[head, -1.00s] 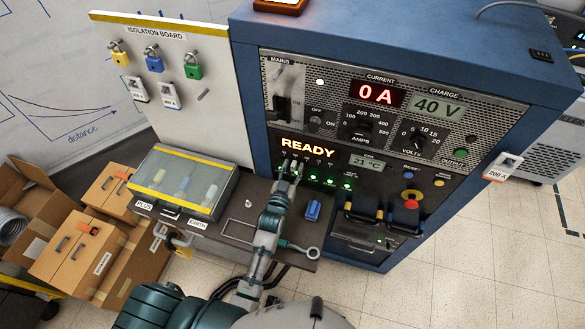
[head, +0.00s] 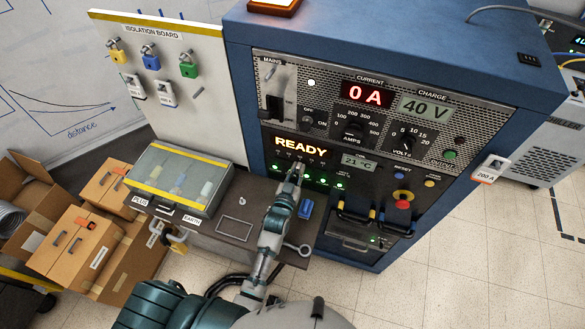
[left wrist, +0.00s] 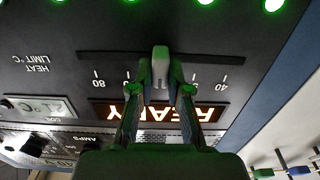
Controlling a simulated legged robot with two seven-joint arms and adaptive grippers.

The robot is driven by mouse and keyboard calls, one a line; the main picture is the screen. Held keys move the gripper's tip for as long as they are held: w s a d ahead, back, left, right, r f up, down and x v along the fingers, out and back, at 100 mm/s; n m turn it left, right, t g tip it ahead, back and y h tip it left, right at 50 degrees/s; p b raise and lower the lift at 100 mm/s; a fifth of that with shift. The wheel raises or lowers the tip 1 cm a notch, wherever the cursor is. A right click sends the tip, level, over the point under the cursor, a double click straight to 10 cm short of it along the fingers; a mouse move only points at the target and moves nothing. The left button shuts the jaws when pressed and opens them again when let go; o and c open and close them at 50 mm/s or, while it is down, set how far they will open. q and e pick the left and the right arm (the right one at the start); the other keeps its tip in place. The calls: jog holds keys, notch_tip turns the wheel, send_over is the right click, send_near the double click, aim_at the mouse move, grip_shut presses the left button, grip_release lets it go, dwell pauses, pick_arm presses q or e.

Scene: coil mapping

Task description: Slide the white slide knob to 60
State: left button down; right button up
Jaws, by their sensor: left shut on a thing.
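The white slide knob (left wrist: 160,62) sits on a dark slot in the black panel, in the middle of the upside-down left wrist view. The heat limit scale (left wrist: 96,80) shows 80 to the knob's left and 40 to its right. The knob is about midway between them and covers the mark there, so the 60 label is hidden. My left gripper (left wrist: 160,78) is shut on the knob, one finger on each side. In the head view the left gripper (head: 297,170) is just below the READY display (head: 300,147). My right gripper is not in view.
A blue object (head: 305,208) lies on the dark shelf beside my left arm. A clear-lidded box (head: 178,178) stands at the shelf's left. Green lights (left wrist: 205,3) lie near the slot.

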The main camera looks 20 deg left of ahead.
pick_arm(q)
jog(key=shift+d, duration=0.5)
jog(key=c, duration=1.4)
grip_release()
jog(key=shift+a, duration=0.3)
jog(key=shift+o, duration=1.4)
jog(key=shift+a+f, duration=0.1)
jog(key=shift+a, duration=0.7)
jog(key=s, duration=1.2)
jog(key=shift+d, duration=0.15)
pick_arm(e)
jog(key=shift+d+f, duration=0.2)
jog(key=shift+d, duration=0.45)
